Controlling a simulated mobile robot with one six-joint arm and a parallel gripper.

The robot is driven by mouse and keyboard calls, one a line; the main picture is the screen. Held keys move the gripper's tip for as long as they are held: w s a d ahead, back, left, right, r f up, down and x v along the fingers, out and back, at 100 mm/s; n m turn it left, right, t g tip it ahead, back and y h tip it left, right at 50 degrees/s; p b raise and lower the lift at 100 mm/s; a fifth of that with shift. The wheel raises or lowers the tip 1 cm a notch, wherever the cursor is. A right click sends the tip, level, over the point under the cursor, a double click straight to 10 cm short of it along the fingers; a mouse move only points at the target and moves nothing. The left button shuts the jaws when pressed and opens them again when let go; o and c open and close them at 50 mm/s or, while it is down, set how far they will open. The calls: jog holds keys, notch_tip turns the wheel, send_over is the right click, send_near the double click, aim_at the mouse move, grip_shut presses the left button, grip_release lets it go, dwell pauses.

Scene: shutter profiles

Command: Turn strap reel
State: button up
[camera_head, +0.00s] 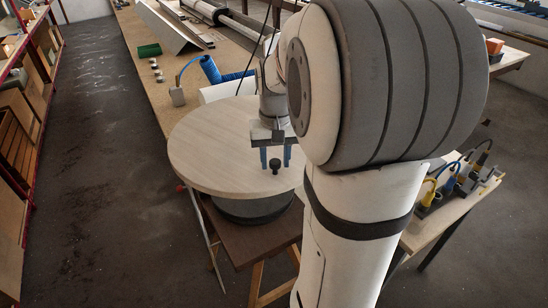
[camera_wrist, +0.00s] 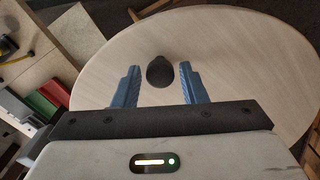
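The strap reel is a round pale wooden disc (camera_head: 210,160) on a dark round base (camera_head: 252,208), standing on a brown stand. A small black knob (camera_head: 275,165) sticks up from the disc. My gripper (camera_head: 276,158) is above the disc near the knob, fingers pointing down. In the wrist view the two blue fingers (camera_wrist: 157,85) are apart, with the black knob (camera_wrist: 159,71) between and slightly beyond their tips. Nothing is held. The disc (camera_wrist: 230,65) fills most of the wrist view. My arm hides the disc's right side in the head view.
A long workbench (camera_head: 150,70) behind carries profiles, a green block (camera_head: 149,50) and a blue coiled hose (camera_head: 238,76). A side table at right holds yellow and blue tools (camera_head: 450,184). A red-framed shelf (camera_head: 30,100) stands left, with clear floor (camera_head: 100,180) between.

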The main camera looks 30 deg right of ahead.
grip_shut()
jog(key=shift+a, duration=0.1)
dwell(0.4)
